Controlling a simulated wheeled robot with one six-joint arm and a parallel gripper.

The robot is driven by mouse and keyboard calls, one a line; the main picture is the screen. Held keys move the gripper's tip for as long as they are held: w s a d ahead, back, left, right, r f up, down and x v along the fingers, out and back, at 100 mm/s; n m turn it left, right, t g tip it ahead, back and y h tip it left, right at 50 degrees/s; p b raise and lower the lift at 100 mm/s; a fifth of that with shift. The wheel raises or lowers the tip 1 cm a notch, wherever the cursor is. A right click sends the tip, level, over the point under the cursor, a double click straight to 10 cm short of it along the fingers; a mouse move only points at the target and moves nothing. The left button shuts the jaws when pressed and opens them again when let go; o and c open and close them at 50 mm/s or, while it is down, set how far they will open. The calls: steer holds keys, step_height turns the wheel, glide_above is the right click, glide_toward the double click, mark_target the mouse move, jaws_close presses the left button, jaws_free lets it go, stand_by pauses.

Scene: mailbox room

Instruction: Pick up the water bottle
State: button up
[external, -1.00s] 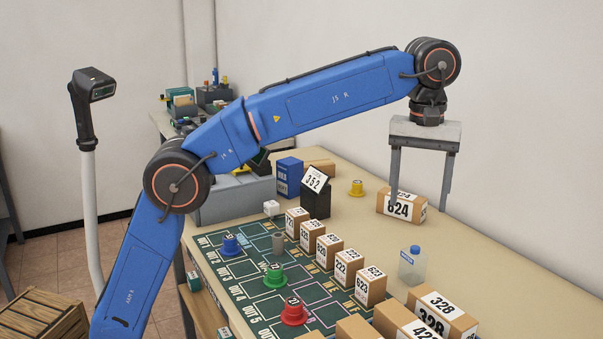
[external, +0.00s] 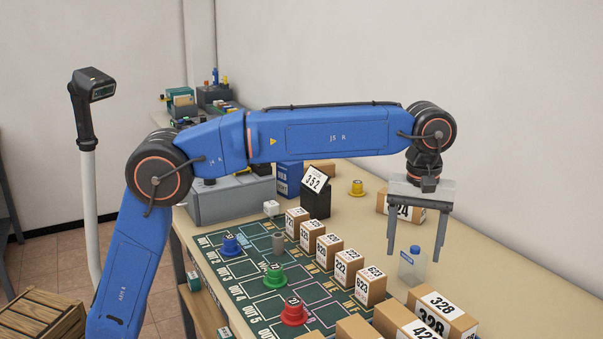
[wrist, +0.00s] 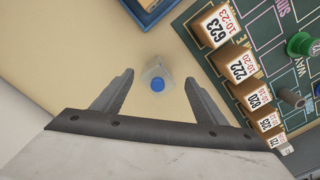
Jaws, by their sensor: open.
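The water bottle (external: 412,266) is clear with a blue cap and stands upright on the tan table, right of the row of small boxes. In the wrist view my gripper (wrist: 157,75) is also wide open.
Small numbered boxes (external: 371,287) line the green mat (external: 215,257), left of the bottle. A larger box marked 328 (external: 440,315) stands in front of it, and box 824 (external: 385,203) is behind my gripper. Bare table lies to the bottle's right.

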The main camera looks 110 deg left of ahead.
mark_target(413, 265)
steer(key=shift+w+a+f, duration=0.1)
steer(key=shift+f, duration=1.25)
steer(key=shift+w+a+f, duration=0.1)
steer(key=shift+f, duration=1.25)
steer(key=c, duration=1)
